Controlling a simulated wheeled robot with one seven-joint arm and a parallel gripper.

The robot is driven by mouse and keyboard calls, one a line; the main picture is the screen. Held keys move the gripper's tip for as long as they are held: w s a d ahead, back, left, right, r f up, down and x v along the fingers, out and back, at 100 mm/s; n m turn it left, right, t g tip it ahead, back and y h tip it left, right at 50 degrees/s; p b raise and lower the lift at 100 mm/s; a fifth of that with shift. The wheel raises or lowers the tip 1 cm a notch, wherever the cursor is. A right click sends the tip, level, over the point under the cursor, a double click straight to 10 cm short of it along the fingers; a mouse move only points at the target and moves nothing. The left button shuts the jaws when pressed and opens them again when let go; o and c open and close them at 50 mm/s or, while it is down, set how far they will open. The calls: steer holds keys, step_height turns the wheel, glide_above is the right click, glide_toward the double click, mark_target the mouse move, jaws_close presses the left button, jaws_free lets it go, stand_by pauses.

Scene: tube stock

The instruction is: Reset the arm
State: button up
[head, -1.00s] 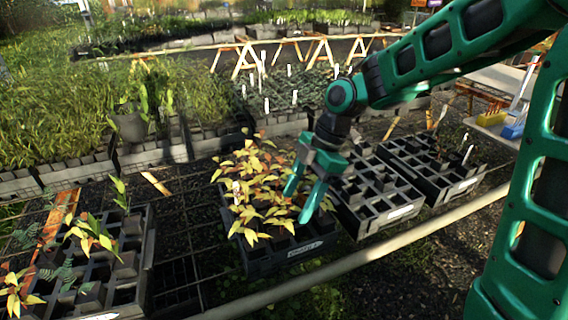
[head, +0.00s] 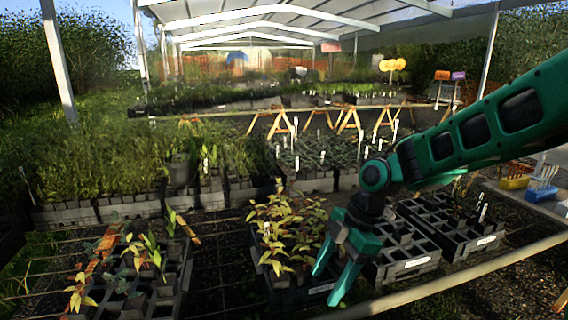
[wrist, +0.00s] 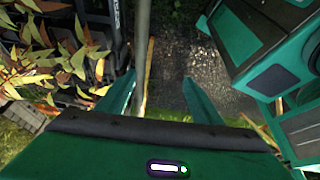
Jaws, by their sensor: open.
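My gripper (head: 336,280) is green and hangs from my green arm at the right of the head view. Its two fingers are apart with nothing between them. It is beside the right side of a black tray of yellow-leaved plants (head: 284,235), in front of a black tray of empty cells (head: 408,258). In the wrist view, my gripper (wrist: 158,95) shows its fingers spread over dark ground, and the yellow-leaved plants (wrist: 60,60) are at the left.
A metal rail (head: 465,268) runs along the front right. Another tray with a few plants (head: 135,275) stands at the left. A bench at the right holds a yellow bin (head: 514,183) and a blue bin (head: 541,193). Dense seedlings (head: 110,165) fill the bench behind.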

steer(key=s+d+r+m+t+h, duration=0.1)
steer(key=s+d+m, duration=0.3)
steer(key=d+m, duration=0.45)
steer(key=s+d+r+m+t+h, duration=0.1)
steer(key=s+d+r+m+h, duration=0.3)
steer(key=d, duration=0.7)
steer(key=s+d+f+m+g, duration=0.1)
steer(key=s+d+f+m, duration=0.1)
steer(key=s+d+m, duration=0.9)
steer(key=s+m, duration=0.3)
steer(key=m, duration=0.1)
steer(key=shift+s+y, duration=0.3)
steer(key=shift+y, duration=0.1)
steer(key=shift+d, duration=0.1)
